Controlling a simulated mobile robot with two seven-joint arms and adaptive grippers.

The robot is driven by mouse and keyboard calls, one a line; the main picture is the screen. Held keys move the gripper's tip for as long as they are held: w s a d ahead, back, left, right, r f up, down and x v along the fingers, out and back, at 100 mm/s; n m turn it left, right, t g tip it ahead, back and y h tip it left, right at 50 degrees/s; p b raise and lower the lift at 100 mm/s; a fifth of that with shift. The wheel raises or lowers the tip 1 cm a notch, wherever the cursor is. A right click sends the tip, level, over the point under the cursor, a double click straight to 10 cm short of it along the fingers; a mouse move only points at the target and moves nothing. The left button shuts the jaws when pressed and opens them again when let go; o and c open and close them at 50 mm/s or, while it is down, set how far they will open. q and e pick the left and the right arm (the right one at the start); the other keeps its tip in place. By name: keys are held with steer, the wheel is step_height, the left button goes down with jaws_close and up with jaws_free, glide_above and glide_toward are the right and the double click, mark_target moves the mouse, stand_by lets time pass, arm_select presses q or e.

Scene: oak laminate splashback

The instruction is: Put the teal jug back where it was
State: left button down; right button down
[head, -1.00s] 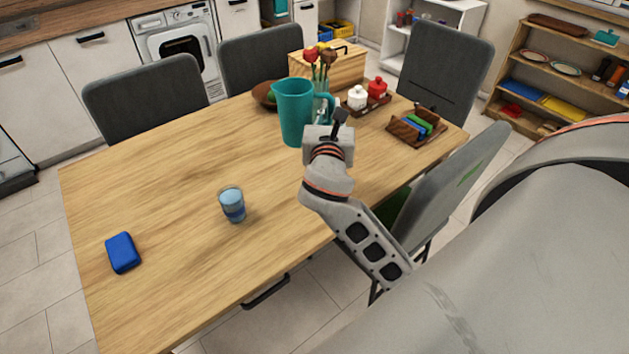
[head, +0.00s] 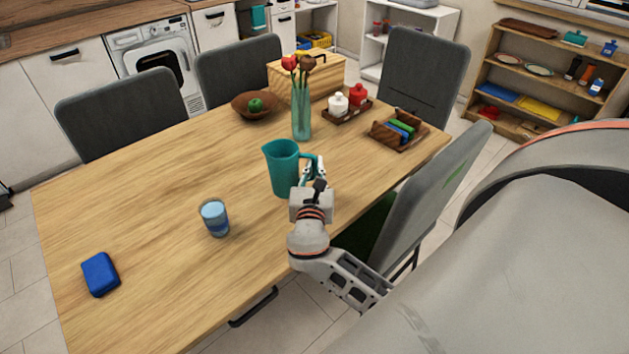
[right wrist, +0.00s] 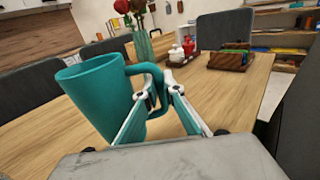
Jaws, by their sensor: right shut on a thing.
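The teal jug (head: 283,169) is upright at the right-hand part of the wooden table (head: 150,190), in front of the glass vase. My right gripper (head: 310,172) is shut on the jug's handle, on the jug's right side. In the right wrist view the jug (right wrist: 100,92) stands left of the fingers, and the gripper (right wrist: 160,92) has its fingertips at the handle. I cannot tell for sure whether the jug's base touches the table. My left gripper is not in view.
A glass of blue liquid (head: 215,218) and a blue sponge-like block (head: 100,274) are to the left. Behind stand a vase with flowers (head: 301,115), a bowl (head: 255,105), a tray with pots (head: 348,108) and a wooden holder (head: 398,132). The table's middle left is clear.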

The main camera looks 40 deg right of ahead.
steer(key=shift+f+b, duration=0.45)
steer(key=shift+f, duration=1.9)
steer(key=c, duration=2.2)
jaws_free()
steer(key=shift+f, duration=0.1)
steer(key=shift+o, duration=0.2)
steer(key=v, duration=1.2)
steer(key=shift+b, duration=0.35)
